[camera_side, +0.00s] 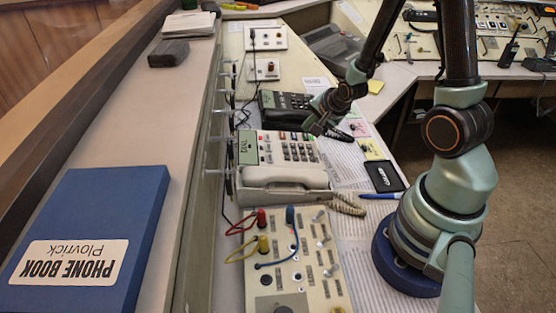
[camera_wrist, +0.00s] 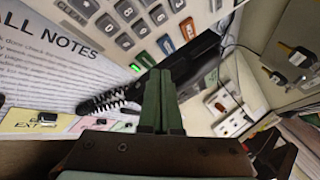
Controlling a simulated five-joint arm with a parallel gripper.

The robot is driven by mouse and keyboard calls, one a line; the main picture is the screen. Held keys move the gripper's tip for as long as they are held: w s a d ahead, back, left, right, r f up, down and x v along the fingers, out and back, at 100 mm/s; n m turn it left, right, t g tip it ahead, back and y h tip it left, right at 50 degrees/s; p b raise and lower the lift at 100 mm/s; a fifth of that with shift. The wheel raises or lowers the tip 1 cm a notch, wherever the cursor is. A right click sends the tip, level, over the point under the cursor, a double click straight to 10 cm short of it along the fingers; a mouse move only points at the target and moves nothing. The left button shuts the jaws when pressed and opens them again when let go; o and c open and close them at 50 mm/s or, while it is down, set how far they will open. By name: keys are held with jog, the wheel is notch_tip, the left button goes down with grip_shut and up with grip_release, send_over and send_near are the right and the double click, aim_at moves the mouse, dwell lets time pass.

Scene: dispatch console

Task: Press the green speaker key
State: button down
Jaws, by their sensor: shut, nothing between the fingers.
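The green speaker key (camera_wrist: 145,60) shows in the wrist view at the end of a slanted row of coloured keys, beside a blue key (camera_wrist: 166,45) and an orange key (camera_wrist: 188,28). These keys are on the white desk phone (camera_side: 285,178), which lies below my gripper in the side view. My gripper (camera_wrist: 160,73) is shut and empty. In the wrist view its fingertips appear just below the green key. In the side view my gripper (camera_side: 312,130) is over the far right corner of the phone. I cannot tell whether the tips touch anything.
A black phone (camera_side: 286,104) stands just behind the white one. A panel with knobs and plugs (camera_side: 297,265) lies in front of it. A coiled cord (camera_side: 347,204), a blue pen (camera_side: 380,196) and coloured notes (camera_side: 372,149) lie to the right.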

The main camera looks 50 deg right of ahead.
dwell(0.7)
jog(key=shift+f, duration=0.45)
jog(key=shift+f, duration=0.3)
dwell(0.5)
jog(key=shift+r, duration=0.15)
jog(key=shift+d+r, duration=0.1)
jog(key=shift+r, duration=0.5)
jog(key=shift+s+d+r, duration=0.15)
jog(key=shift+s+r, duration=0.05)
jog(key=shift+r, duration=1.05)
jog(key=shift+s+d+r, duration=0.1)
jog(key=shift+s+r, duration=0.05)
jog(key=shift+r, duration=1.1)
